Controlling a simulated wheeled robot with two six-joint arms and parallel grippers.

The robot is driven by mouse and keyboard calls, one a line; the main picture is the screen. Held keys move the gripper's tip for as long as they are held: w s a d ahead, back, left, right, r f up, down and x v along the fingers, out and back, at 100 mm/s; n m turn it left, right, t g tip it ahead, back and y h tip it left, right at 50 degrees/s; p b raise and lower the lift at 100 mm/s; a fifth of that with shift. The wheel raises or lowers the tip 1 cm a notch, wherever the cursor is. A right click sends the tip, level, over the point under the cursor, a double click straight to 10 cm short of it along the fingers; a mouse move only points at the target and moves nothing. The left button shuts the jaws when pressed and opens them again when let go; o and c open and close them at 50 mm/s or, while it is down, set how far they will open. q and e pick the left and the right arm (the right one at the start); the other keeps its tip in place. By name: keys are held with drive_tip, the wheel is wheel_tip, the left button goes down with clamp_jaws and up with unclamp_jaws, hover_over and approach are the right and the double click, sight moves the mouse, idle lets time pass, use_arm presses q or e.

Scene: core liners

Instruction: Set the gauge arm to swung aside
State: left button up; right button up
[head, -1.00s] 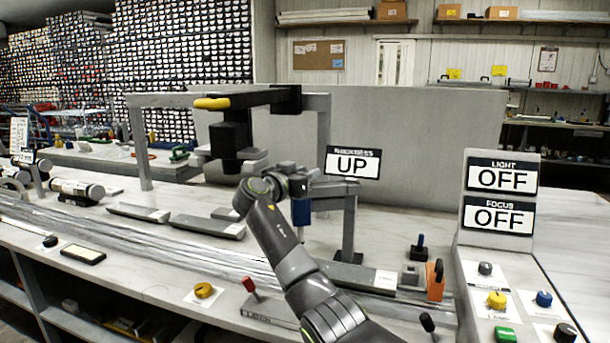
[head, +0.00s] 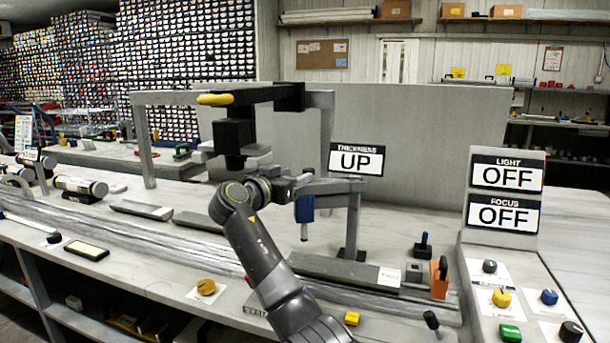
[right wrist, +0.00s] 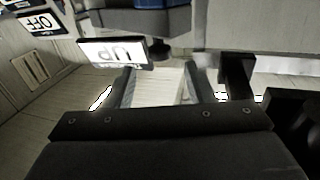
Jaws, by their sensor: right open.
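The gauge arm (head: 335,187) is a grey horizontal bar on a grey post, with a blue plunger (head: 305,208) hanging from its left end. The thickness sign (head: 356,160) above it reads UP. My right gripper (head: 299,183) is beside the bar's left end in the head view; contact cannot be told. In the right wrist view its two fingers (right wrist: 158,90) are apart, with only a pale surface between them. The bar's grey underside (right wrist: 130,22) and part of the blue plunger (right wrist: 153,4) show at the top there. My left gripper is not in view.
A dark overhead arm with a yellow tip (head: 215,99) and a black camera-like head (head: 235,138) stands just behind my right arm. Long grey rails (head: 130,250) run along the bench. A control panel (head: 505,235) with OFF signs stands at right.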

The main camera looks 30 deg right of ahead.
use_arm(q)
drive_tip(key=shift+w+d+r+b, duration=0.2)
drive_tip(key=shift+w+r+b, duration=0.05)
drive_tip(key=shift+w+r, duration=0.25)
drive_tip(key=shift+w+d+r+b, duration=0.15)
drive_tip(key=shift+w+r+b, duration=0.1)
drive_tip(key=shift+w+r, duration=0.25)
use_arm(e)
drive_tip(key=v, duration=1)
drive_tip(key=shift+s+a, duration=0.2)
drive_tip(key=shift+a, duration=0.15)
drive_tip(key=shift+c, duration=0.3)
